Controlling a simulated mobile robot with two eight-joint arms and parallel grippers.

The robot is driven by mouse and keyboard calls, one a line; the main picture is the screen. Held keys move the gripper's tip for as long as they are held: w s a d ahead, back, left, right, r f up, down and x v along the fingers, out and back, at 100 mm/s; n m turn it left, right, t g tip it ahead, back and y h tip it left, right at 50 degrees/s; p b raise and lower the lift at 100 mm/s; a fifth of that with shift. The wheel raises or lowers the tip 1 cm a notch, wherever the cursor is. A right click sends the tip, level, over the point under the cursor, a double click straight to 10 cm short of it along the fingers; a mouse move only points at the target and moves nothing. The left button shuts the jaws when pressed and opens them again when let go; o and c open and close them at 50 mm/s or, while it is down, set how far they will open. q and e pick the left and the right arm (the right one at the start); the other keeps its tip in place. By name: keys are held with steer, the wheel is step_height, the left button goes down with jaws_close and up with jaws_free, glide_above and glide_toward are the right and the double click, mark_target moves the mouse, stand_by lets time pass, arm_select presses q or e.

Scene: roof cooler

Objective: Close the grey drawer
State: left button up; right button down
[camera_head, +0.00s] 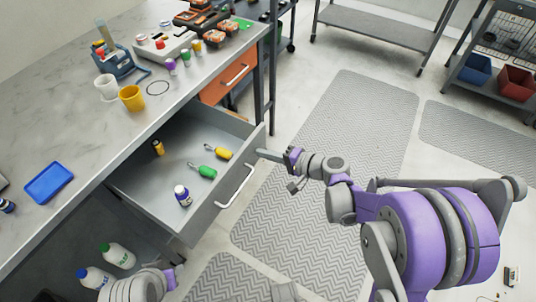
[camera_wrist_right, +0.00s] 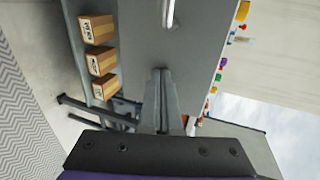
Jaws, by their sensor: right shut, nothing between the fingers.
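The grey drawer (camera_head: 226,200) is pulled well out from under the workbench in the head view. Its bar handle (camera_head: 236,187) is on the front panel. Inside lie two screwdrivers, green (camera_head: 202,171) and yellow (camera_head: 218,152), and two small bottles. My right gripper (camera_head: 264,154) is shut and empty, with its tips at the far end of the drawer front; I cannot tell whether they touch it. In the right wrist view the shut fingers (camera_wrist_right: 160,75) show against a grey panel with a handle (camera_wrist_right: 168,12). My left gripper (camera_head: 172,277) is low at the bottom, its fingers unclear.
An orange drawer (camera_head: 227,76) sits shut beyond the grey one. The worktop (camera_head: 60,110) holds cups, a blue tray (camera_head: 49,182) and tools. Two white bottles (camera_head: 118,255) stand below the drawer. Cardboard boxes (camera_wrist_right: 97,28) show in the right wrist view. The matted floor at right is open.

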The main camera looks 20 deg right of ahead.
glide_above(195, 132)
steer(key=shift+d, duration=0.1)
steer(key=shift+r, duration=0.2)
stand_by(0.4)
